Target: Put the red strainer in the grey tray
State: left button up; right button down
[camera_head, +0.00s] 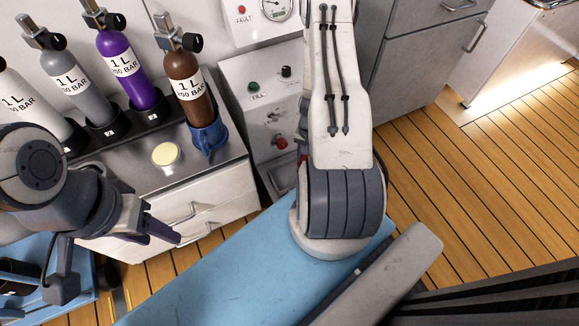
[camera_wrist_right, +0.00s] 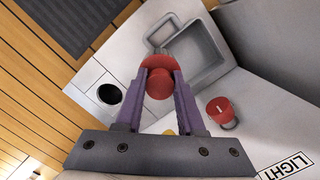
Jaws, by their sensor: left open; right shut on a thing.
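In the right wrist view, my right gripper (camera_wrist_right: 159,85) has its purple fingers shut on the red strainer (camera_wrist_right: 158,68), a rounded red piece with a wider rim. The grey tray (camera_wrist_right: 212,62) is a rectangular recess just beyond and to the right of the fingertips. The strainer overlaps the tray's near edge in this view; I cannot tell its height above it. In the head view the tray (camera_head: 283,178) shows partly, low on the panel, while my right arm hides the strainer and right gripper. My left gripper (camera_head: 160,222) is open and empty at the lower left.
A red knob (camera_wrist_right: 222,111) and a dark round hole (camera_wrist_right: 109,94) flank the fingers. In the head view, several gas bottles stand at the left, the brown one (camera_head: 186,85) in a blue holder (camera_head: 208,138). A pale disc (camera_head: 165,154) lies on the cabinet top.

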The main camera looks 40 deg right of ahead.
jog(key=shift+w+a+f+b, duration=0.55)
jog(key=shift+w+f, duration=0.25)
jog(key=shift+f, duration=0.4)
jog(key=shift+w+a+f+b, duration=0.3)
jog(key=shift+w+f+b, duration=0.45)
jog(key=shift+f, duration=0.45)
jog(key=shift+w+a+f+b, duration=0.5)
jog(key=shift+w+f, duration=0.4)
jog(key=shift+f, duration=0.3)
jog(key=shift+f, duration=0.1)
jog(key=shift+f, duration=0.15)
jog(key=c, duration=0.5)
grip_release()
jog(key=shift+w+d+r+p, duration=0.15)
jog(key=shift+r+p, duration=0.75)
jog(key=shift+r, duration=1.15)
jog(key=shift+w+d+r+p, duration=0.1)
jog(key=shift+d+r+p, duration=0.2)
jog(key=shift+r+p, duration=1.2)
jog(key=shift+w+d+r+p, duration=0.1)
jog(key=shift+d+r+p, duration=0.15)
jog(key=shift+r, duration=2.4)
